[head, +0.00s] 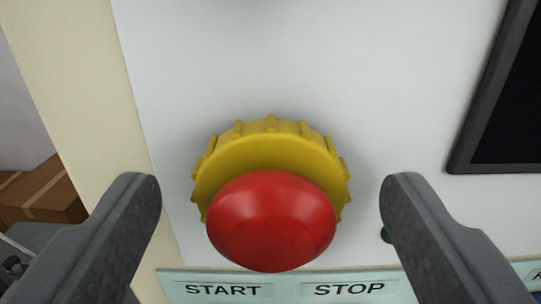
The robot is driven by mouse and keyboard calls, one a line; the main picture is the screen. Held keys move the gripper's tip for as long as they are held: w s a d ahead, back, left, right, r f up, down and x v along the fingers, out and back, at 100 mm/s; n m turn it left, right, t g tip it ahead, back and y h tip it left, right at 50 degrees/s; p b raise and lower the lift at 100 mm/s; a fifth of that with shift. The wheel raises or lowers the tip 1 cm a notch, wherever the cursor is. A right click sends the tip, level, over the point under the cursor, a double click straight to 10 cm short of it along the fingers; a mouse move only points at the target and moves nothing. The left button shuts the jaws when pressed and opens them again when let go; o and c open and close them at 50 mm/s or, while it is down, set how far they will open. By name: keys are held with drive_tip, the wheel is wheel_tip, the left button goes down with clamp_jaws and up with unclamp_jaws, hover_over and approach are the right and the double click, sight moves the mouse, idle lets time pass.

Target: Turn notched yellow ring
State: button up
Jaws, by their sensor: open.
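The notched yellow ring (270,150) sits on a white panel in the middle of the head view. A red domed button (272,222) stands out in front of it and hides the ring's lower middle. My gripper (270,205) is open, with one grey finger to the left and one to the right of the ring and button. Gaps show between each finger and the ring, and nothing is between the fingertips but the view of the ring and button.
A pale green strip (287,286) with START and STOP labels runs below. A dark-framed screen (508,95) is at the upper right. A brown box (42,190) lies far left, beyond the cream panel edge.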

drive_tip(key=shift+w, duration=0.5)
drive_tip(key=c, duration=1)
drive_tip(key=shift+o, duration=0.2)
drive_tip(key=shift+m, duration=0.4)
drive_tip(key=m+p, duration=0.1)
drive_tip(key=m, duration=0.2)
drive_tip(key=shift+m+p, duration=0.35)
drive_tip(key=shift+m, duration=0.05)
drive_tip(key=shift+d+f+m+p, duration=0.1)
drive_tip(key=shift+m+p, duration=0.2)
drive_tip(key=shift+m, duration=0.75)
drive_tip(key=shift+d+f+m+p, duration=0.1)
drive_tip(key=shift+m+p, duration=0.15)
drive_tip(key=shift+m, duration=0.8)
